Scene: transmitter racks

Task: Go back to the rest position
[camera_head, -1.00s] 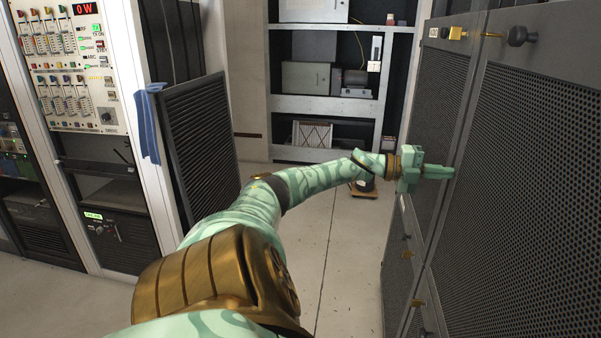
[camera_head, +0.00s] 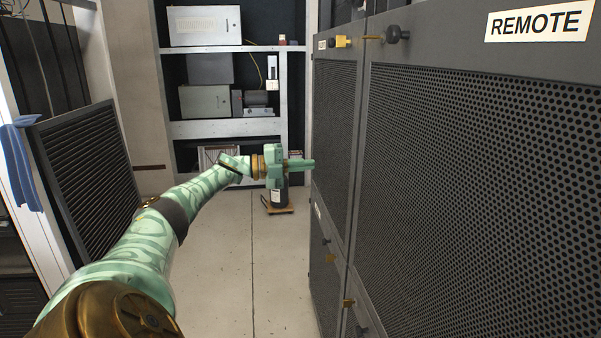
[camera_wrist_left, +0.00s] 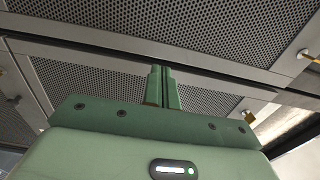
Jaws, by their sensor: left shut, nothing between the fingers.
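My left arm reaches forward from the lower left in the head view. My left gripper (camera_head: 300,164) is shut and empty, pointing right toward the dark perforated cabinet doors (camera_head: 480,170). I cannot tell from the head view whether the fingertips touch a door. In the left wrist view the gripper's fingers (camera_wrist_left: 162,88) lie together with nothing between them, and the perforated panels (camera_wrist_left: 190,28) fill the background. My right gripper is not in view.
A REMOTE label (camera_head: 538,22) is on the right cabinet. A black louvered panel (camera_head: 88,180) stands at the left by a blue cloth (camera_head: 22,160). Metal shelves (camera_head: 225,129) are at the back. A small wooden base with a dark object (camera_head: 277,209) is on the floor. The middle floor (camera_head: 225,265) is clear.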

